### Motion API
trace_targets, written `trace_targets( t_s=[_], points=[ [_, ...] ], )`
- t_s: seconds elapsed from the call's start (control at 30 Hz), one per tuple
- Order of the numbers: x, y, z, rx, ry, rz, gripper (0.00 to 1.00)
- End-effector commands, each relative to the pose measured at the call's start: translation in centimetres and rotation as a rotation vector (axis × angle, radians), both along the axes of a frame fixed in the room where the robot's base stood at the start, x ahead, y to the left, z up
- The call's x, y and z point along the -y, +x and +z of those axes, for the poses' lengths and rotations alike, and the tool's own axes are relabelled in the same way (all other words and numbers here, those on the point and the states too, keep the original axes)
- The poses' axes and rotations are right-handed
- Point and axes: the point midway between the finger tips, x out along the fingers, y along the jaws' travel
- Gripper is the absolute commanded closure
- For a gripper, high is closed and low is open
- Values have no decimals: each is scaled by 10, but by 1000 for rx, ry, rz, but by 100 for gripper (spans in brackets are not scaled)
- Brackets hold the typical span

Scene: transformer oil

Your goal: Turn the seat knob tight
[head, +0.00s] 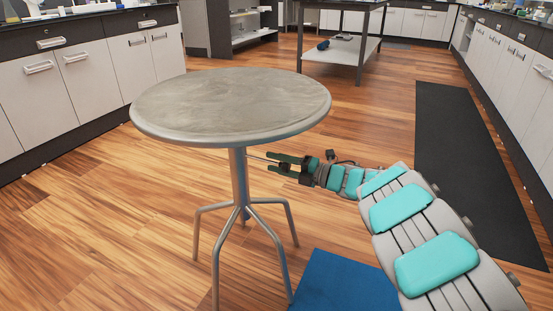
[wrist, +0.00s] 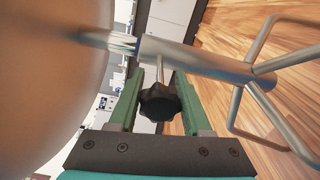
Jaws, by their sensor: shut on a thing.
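A round stool stands on the wooden floor, with a grey seat (head: 230,103) on a metal post (head: 239,178). The seat knob (wrist: 160,103) is black and lobed, on a thin rod that runs to the post. It shows clearly in the wrist view, between the two green fingers. My gripper (head: 269,162) reaches in from the right below the seat, level with the upper post. It is shut on the knob. In the head view the knob is too small and covered to make out. In the wrist view the seat's underside (wrist: 50,70) fills the left.
The stool's splayed metal legs (head: 268,232) spread below my gripper. A blue block or mat (head: 345,285) lies at the bottom. White cabinets (head: 95,75) line the left, and a dark mat (head: 470,160) lies on the right.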

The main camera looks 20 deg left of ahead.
Motion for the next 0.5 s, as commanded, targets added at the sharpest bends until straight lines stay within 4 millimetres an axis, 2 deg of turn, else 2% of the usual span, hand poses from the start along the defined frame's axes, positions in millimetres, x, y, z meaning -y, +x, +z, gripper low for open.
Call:
trace_targets(
  t_s=[0.2,0.5],
  points=[
    [1,1,2,-108,9,-3,100],
    [1,1,0,-168,15,-4,100]
  ],
)
